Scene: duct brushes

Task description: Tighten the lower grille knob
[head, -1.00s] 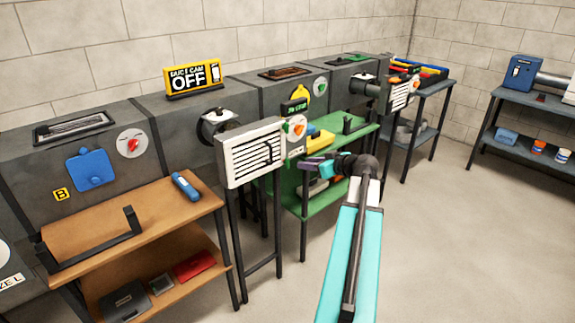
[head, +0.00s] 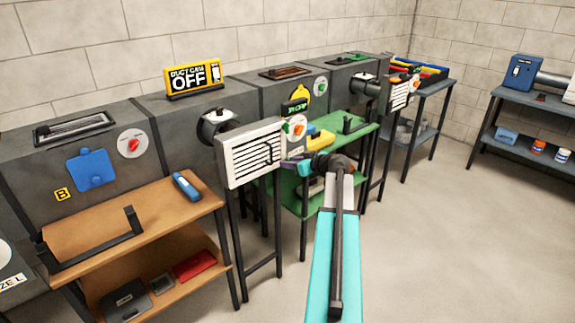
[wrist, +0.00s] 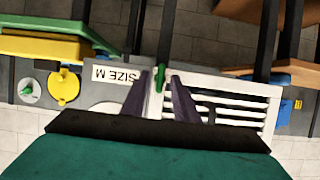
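The white slatted grille (head: 252,153) stands upright in front of the grey duct in the head view. It also shows in the wrist view (wrist: 225,120), with its slats to the right. My gripper (head: 285,164) is by the grille's right edge in the head view. In the wrist view my two purple fingers (wrist: 160,84) stand apart, with a small green knob (wrist: 160,76) showing between their tips. A gap shows between the fingers; I cannot tell whether they touch the knob. The fingers hide part of the grille's frame.
A wooden bench (head: 160,215) stands left of the grille and a green bench (head: 335,150) behind my gripper. A yellow and black OFF sign (head: 194,78) sits on the duct. The floor to the right is clear.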

